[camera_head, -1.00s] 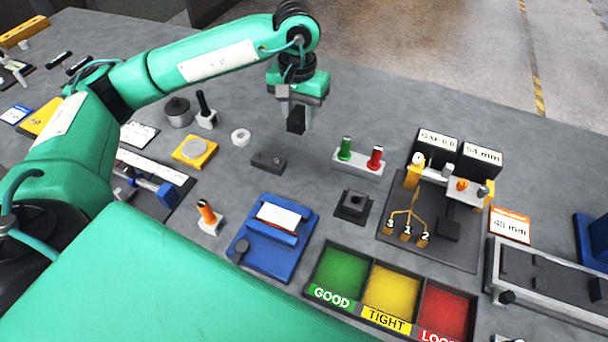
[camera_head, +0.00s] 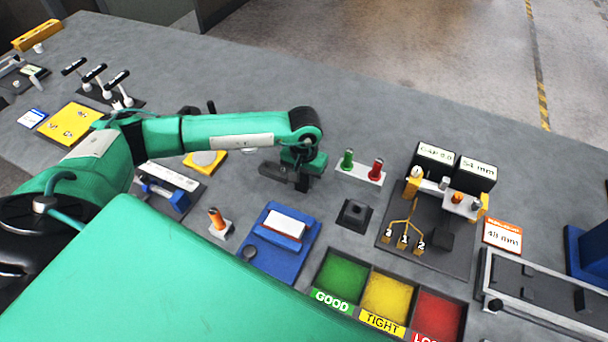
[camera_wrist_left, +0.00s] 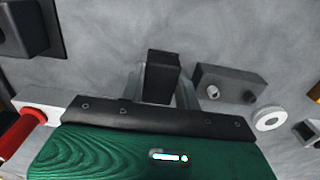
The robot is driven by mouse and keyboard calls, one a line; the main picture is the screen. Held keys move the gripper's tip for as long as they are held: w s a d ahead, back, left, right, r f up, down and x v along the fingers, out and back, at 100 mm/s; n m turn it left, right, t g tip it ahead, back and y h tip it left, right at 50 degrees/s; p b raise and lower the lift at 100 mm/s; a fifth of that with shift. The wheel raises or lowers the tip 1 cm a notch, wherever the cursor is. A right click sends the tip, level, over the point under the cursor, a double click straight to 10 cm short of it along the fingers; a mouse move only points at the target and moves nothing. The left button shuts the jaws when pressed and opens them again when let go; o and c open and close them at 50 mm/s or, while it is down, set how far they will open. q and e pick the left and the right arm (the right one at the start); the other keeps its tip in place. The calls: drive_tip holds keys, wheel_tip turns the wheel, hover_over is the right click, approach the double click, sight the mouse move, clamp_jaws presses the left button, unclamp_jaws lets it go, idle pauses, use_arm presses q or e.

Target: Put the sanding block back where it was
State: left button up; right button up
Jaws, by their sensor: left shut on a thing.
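The sanding block, a small dark block (camera_wrist_left: 162,75), is between the fingers of my left gripper (camera_head: 299,182), which is shut on it. In the head view the gripper points down low over the grey table, and the arm and fingers largely hide the block. I cannot tell whether its underside touches the table. A dark grey block with two round features on top (camera_wrist_left: 230,86) lies just beside the gripper, apart from the held block in the wrist view; it shows partly in the head view (camera_head: 272,171). My right gripper is not in view.
A white stand with green and red posts (camera_head: 361,172) is close to the right of the gripper. A black square piece (camera_head: 354,213) and a blue fixture (camera_head: 277,264) are nearer. A white ring (camera_wrist_left: 270,119) lies past the grey block. Bare table lies behind the gripper.

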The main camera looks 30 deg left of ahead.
sight(304, 177)
use_arm(q)
drive_tip(key=shift+f, duration=0.15)
drive_tip(key=shift+f+b, duration=0.2)
drive_tip(key=shift+b, duration=0.15)
drive_tip(key=o, duration=0.9)
drive_tip(key=shift+r, duration=0.1)
drive_tip(key=shift+o, duration=0.2)
drive_tip(key=shift+r+p, duration=0.2)
drive_tip(key=shift+p, duration=0.15)
wheel_tip(304, 177, up, 12)
drive_tip(key=b, duration=0.4)
drive_tip(key=shift+b, duration=0.4)
